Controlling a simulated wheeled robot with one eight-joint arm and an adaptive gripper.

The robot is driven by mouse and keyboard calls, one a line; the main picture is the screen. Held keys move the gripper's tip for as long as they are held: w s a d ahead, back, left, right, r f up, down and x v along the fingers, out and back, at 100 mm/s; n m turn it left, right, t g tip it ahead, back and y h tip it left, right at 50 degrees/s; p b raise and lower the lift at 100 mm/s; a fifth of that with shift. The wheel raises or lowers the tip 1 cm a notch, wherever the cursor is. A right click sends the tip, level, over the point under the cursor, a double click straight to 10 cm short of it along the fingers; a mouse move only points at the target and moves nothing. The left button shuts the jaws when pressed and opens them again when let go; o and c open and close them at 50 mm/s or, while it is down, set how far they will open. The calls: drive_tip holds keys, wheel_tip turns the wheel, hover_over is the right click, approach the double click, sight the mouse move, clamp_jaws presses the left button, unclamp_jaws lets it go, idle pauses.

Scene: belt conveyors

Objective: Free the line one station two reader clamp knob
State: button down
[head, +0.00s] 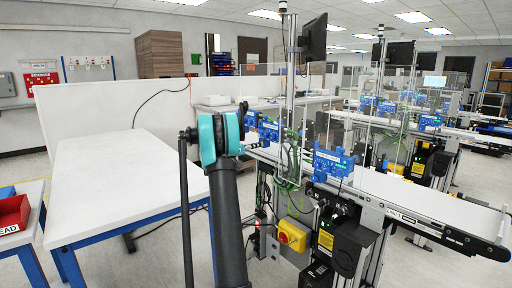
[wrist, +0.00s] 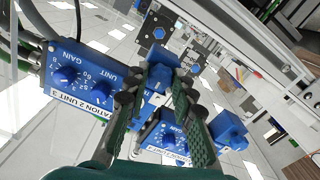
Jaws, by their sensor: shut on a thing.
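In the wrist view, my gripper (wrist: 154,92) has its two green-padded fingers closed around a blue block-like part (wrist: 162,60), which seems to be the clamp knob. The fingers hide much of its lower part. A blue reader box (wrist: 78,78) marked "STATION 2 UNIT 3", with gain dials, is close on the left. Another blue labelled box (wrist: 160,135) shows between and behind the fingers. In the head view, my gripper (head: 254,147) is at the line's left end, beside blue reader boxes (head: 268,131); its fingers are too small to make out.
A second blue block (wrist: 228,130) is just right of the right finger. A metal rail (wrist: 265,75) runs close by on the right. Cables hang around the reader boxes. More blue units (head: 332,164) stand along the conveyor (head: 430,198). A bare white table (head: 120,185) is left.

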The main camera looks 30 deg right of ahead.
drive_tip(key=n, duration=1.9)
drive_tip(key=shift+w+a, duration=0.1)
drive_tip(key=shift+n, duration=0.3)
drive_tip(key=c, duration=1.3)
unclamp_jaws()
drive_tip(key=shift+o, duration=0.2)
drive_tip(key=shift+a+f, duration=0.1)
drive_tip(key=s+a, duration=0.1)
drive_tip(key=a, duration=1)
drive_tip(key=shift+a, duration=0.35)
